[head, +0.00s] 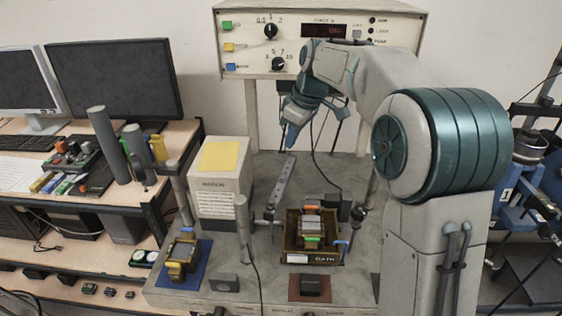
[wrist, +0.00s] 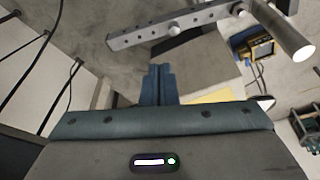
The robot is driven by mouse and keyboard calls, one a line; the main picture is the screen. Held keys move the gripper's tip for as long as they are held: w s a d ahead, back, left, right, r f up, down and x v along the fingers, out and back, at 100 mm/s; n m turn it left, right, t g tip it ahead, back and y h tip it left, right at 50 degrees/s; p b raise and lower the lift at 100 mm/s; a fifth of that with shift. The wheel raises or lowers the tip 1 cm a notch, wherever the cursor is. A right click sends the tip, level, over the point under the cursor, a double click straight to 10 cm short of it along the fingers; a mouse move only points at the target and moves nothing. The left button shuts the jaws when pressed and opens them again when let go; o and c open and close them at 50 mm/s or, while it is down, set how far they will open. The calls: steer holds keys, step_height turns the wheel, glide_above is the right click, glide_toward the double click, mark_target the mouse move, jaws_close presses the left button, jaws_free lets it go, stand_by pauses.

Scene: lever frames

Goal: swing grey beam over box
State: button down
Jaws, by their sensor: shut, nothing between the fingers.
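The grey beam (head: 282,186) is a straight bar with a row of holes, set above the bench left of the open brown box (head: 296,258) and running away from me. The box has a label on its front and holds a block with orange, grey and green parts. The beam also crosses the top of the wrist view (wrist: 180,23). My gripper (head: 291,137) is above the beam's far end in the head view. In the wrist view its blue fingers (wrist: 158,84) are together and empty, apart from the beam in the picture.
A white cabinet (head: 218,197) with a yellow note stands left of the beam. A light grey post (head: 243,218) rises near the beam's near end. A yellow device (head: 181,257) sits on a blue mat at front left. The instrument panel (head: 248,42) stands behind.

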mark_target(282, 185)
steer(key=w+a+f+n, duration=0.2)
steer(key=w+a, duration=0.1)
steer(key=w, duration=0.2)
steer(key=s+a+p+x, duration=0.1)
steer(key=p+x, duration=0.1)
steer(key=x, duration=0.8)
steer(key=d, duration=0.1)
steer(key=d+p, duration=0.1)
steer(key=d, duration=0.1)
steer(key=shift+s+d+n+g+y, duration=0.3)
steer(key=shift+d, duration=0.05)
